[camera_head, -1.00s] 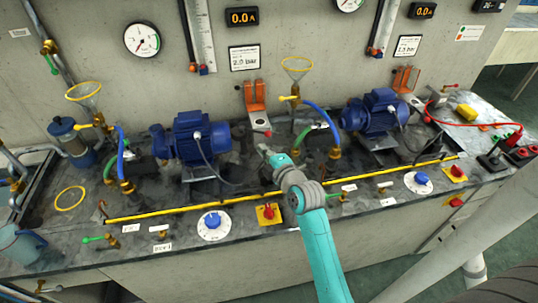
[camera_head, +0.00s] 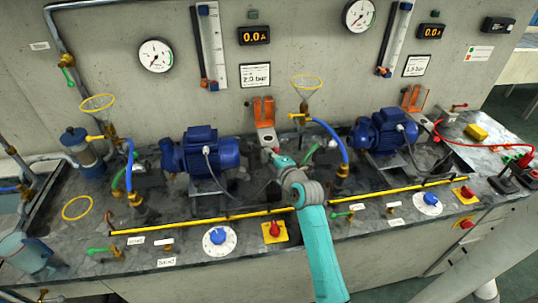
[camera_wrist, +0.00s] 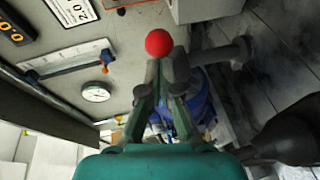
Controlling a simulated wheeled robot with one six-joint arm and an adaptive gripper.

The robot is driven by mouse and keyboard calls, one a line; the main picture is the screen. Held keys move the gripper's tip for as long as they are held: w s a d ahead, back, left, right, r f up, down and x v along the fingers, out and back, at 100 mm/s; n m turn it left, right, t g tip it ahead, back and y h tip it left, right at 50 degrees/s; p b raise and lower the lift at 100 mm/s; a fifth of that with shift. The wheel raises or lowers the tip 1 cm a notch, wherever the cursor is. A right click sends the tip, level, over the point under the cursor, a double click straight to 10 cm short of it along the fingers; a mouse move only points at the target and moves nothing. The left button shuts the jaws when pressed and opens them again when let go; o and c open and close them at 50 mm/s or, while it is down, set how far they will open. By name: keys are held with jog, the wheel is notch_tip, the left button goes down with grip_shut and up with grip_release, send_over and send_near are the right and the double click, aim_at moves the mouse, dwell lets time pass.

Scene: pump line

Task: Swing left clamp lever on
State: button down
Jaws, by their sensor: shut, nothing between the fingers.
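The left clamp has an orange bracket (camera_head: 264,110) on a light grey plate (camera_head: 266,136), between the two blue pumps at the back of the bench. A red ball knob (camera_wrist: 159,42), apparently the lever's end, shows in the wrist view just beyond my fingertips. My gripper (camera_head: 271,153) is at the front of the grey plate in the head view. In the wrist view, my gripper (camera_wrist: 165,68) has its fingers drawn together, with nothing between them. The knob lies at or just past the tips; I cannot tell whether they touch. The lever's arm is mostly hidden.
The left blue pump (camera_head: 208,152) stands left of my gripper and the right one (camera_head: 384,130) to its right. A blue hose (camera_head: 333,138) with a yellow-rimmed funnel (camera_head: 306,82) rises close on the right. A yellow rail (camera_head: 200,220) runs along the bench front.

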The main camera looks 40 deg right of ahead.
aim_at(278, 149)
jog(key=shift+d, duration=0.15)
jog(key=shift+w+d, duration=0.25)
jog(key=shift+d, duration=0.4)
jog(key=shift+w+d, duration=0.3)
jog(key=shift+d, duration=0.4)
jog(key=shift+w+d, duration=0.25)
jog(key=shift+d, duration=0.55)
